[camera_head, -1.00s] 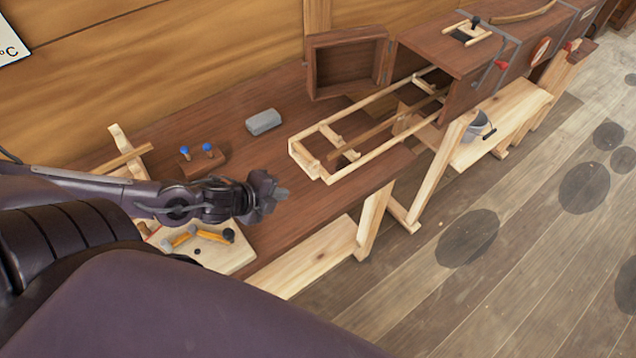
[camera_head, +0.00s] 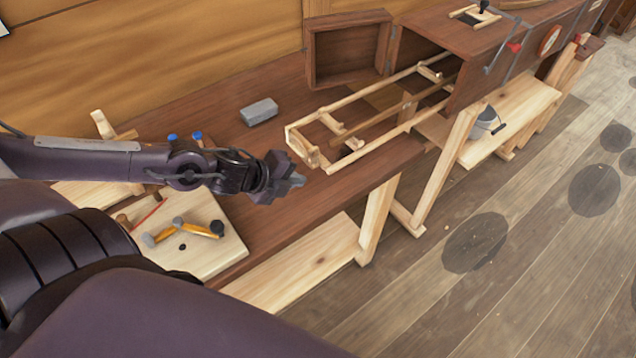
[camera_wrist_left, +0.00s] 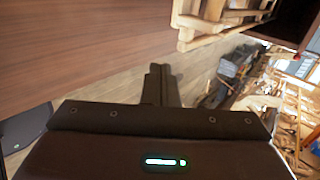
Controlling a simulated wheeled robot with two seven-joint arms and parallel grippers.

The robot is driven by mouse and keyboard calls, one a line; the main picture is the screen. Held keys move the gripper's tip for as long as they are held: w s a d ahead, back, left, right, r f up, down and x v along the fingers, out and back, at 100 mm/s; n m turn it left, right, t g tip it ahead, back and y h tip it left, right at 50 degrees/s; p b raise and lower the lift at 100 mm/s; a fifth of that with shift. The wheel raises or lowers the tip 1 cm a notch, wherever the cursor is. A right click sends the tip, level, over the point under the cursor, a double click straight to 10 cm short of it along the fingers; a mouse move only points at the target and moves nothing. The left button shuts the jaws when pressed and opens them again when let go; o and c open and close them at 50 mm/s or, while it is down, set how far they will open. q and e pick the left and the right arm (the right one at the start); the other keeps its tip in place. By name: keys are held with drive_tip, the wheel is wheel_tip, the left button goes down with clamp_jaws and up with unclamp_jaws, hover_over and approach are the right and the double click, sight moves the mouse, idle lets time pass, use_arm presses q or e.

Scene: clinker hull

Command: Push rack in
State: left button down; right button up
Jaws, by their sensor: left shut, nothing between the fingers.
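The rack (camera_head: 352,153) is a light wooden frame that sticks out of the open end of a long dark wooden box (camera_head: 455,42) over the bench. Its near end bar also shows at the top of the left wrist view (camera_wrist_left: 212,40). My left gripper (camera_head: 296,183) is shut and empty, a short way to the left of the rack's near end, apart from it. The gripper's closed fingers show in the left wrist view (camera_wrist_left: 160,85). The rack's far end is hidden inside the box. My right gripper is in neither view.
The box's square door (camera_head: 347,50) hangs open behind the rack. A grey block (camera_head: 259,112) lies on the brown bench (camera_head: 215,95). A bucket (camera_head: 484,124) stands on the low shelf at right.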

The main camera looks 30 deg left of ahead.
sight(328, 174)
use_arm(q)
drive_tip(key=b+x, duration=0.3)
drive_tip(key=shift+w+f, duration=0.1)
drive_tip(key=shift+w+d, duration=0.1)
drive_tip(key=shift+w, duration=0.2)
drive_tip(key=shift+w+d, duration=0.3)
drive_tip(key=shift+w, duration=0.3)
drive_tip(key=shift+w+d+p, duration=0.2)
drive_tip(key=shift+w+p, duration=0.05)
drive_tip(key=shift+w, duration=0.2)
drive_tip(key=shift+w+d+p, duration=0.2)
drive_tip(key=shift+w, duration=0.3)
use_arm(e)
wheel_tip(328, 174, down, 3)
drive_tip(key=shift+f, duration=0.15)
